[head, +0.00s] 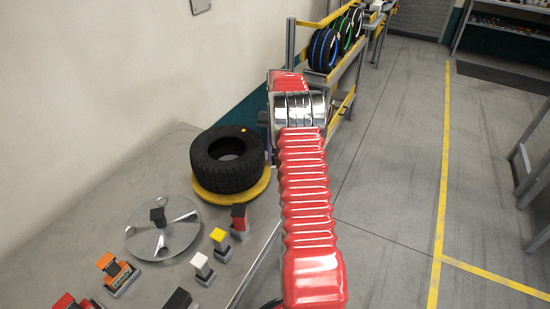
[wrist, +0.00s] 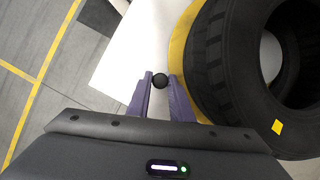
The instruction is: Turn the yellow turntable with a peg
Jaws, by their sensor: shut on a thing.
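The yellow turntable (head: 228,200) lies on the grey bench under a black tyre (head: 228,158). Its yellow rim (wrist: 178,50) also shows in the wrist view, along the left side of the tyre (wrist: 222,70). A black round-topped peg (wrist: 160,81) sits between the purple fingers of my gripper (wrist: 161,84), right beside the turntable's rim. My gripper is shut on this peg. I cannot tell how the peg joins the turntable; its lower part is hidden.
A silver disc (head: 163,229) with a black knob lies left of the turntable. White (head: 202,267), yellow (head: 219,240) and red (head: 239,218) blocks stand along the bench's right edge. An orange block (head: 115,272) is at lower left.

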